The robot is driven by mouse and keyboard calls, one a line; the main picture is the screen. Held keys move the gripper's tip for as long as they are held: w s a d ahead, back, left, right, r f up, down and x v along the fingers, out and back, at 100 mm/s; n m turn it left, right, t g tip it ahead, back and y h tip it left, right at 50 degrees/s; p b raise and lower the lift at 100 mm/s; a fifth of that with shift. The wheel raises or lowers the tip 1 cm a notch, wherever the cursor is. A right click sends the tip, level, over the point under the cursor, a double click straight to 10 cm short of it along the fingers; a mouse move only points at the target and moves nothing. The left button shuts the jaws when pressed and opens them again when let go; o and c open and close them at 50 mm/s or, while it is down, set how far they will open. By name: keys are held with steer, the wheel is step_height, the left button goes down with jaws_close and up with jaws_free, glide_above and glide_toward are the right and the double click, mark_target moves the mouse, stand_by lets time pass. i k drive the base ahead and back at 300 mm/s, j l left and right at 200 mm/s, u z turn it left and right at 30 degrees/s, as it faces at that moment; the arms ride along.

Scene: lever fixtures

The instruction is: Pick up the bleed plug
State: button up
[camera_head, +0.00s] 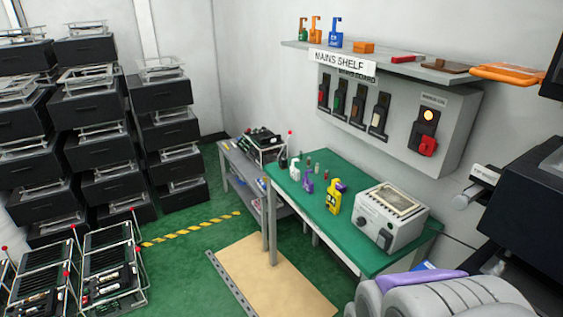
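I cannot tell for sure which thing is the bleed plug; no label naming it is readable. Small items stand on the green workbench (285,187): a yellow tagged piece (334,196), a purple piece (308,185), a whitish piece (295,169) and several tiny dark and red pieces near the back edge. A grey and cream box (390,216) with dark knobs sits at the bench's right end.
A shelf labelled MAINS SHELF (342,62) holds coloured tags above a grey switch panel (400,120). Black crates (100,170) are stacked at left. Wire racks (105,270) stand in front of them. A tan mat (272,283) lies on clear floor. Dark equipment (525,205) fills the right edge.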

mark_target(283, 161)
steer(key=i+j+u, duration=0.15)
steer(key=i, duration=0.5)
steer(key=i+u, duration=0.2)
steer(key=i, duration=0.4)
steer(key=i+l+u, duration=0.15)
steer(key=i, duration=0.5)
steer(key=i+l+u, duration=0.2)
steer(key=i, duration=0.45)
